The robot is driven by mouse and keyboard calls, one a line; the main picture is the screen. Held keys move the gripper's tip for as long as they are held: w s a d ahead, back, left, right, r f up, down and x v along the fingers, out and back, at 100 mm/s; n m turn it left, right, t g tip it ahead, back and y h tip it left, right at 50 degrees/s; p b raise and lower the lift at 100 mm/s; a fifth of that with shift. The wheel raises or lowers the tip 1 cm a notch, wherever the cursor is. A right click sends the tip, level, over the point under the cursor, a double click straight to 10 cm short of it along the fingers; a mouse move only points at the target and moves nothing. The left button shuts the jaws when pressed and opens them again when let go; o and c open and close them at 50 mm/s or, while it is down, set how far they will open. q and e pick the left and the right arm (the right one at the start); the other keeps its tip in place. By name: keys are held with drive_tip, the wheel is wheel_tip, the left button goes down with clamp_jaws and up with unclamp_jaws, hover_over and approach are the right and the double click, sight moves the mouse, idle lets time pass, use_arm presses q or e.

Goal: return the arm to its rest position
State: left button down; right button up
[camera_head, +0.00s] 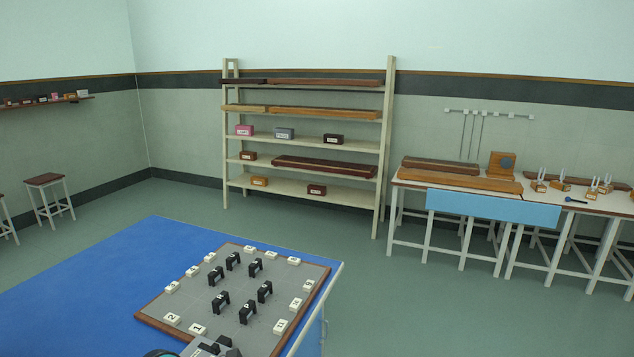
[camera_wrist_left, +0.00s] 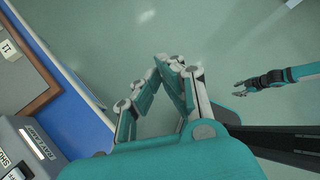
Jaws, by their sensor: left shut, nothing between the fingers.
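My left gripper (camera_wrist_left: 168,72) shows in the left wrist view with its two fingers brought together and nothing between them. It is above the green floor, just off the edge of the blue bench (camera_wrist_left: 72,100). In the head view only a small teal piece, probably of my arm, shows at the bottom edge; the left fingers are not visible there. A second teal and dark arm, which appears to be my right one, reaches in from the right of the wrist view. Its gripper (camera_wrist_left: 243,88) is small, and its opening is unclear.
The blue bench (camera_head: 90,285) carries a grey wood-edged board (camera_head: 183,318) with several black handled blocks and white numbered tiles. A grey labelled box (camera_wrist_left: 42,133) sits near my left wrist. A shelf rack (camera_head: 386,130) and a side table (camera_head: 410,185) stand beyond open floor (camera_head: 400,310).

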use_arm(q)
drive_tip(key=d+r+n+t+h, duration=0.75)
drive_tip(key=r+n, duration=0.25)
drive_tip(key=r, duration=0.3)
drive_tip(key=w+a+r+n+t+y, duration=0.25)
drive_tip(key=a+n+t+y, duration=0.45)
drive_tip(key=n, duration=0.4)
drive_tip(key=s+a+f+n+g+y, duration=0.2)
drive_tip(key=s+a+f+n+y, duration=0.2)
drive_tip(key=a+f+n+y, duration=0.4)
drive_tip(key=s+a+f+n+g+y, duration=0.3)
drive_tip(key=s+a+f+n+y, duration=0.15)
drive_tip(key=n, duration=0.55)
drive_tip(key=s+d+f+n+g+h, duration=0.15)
drive_tip(key=s+f+g, duration=0.3)
drive_tip(key=s, duration=0.55)
drive_tip(key=s+f+n+g+h, duration=0.1)
drive_tip(key=s+f+n+g, duration=0.25)
drive_tip(key=s+f, duration=0.4)
wheel_tip(320, 180, down, 25)
drive_tip(key=s+g+b, duration=0.2)
drive_tip(key=s+b, duration=0.1)
drive_tip(key=s+a+f+m+g+b, duration=0.1)
drive_tip(key=s+a+f+b, duration=0.1)
drive_tip(key=s+f, duration=1.4)
wheel_tip(320, 180, down, 4)
drive_tip(key=shift+s+a+r, duration=0.1)
drive_tip(key=shift+s+a, duration=0.2)
drive_tip(key=shift+a, duration=0.15)
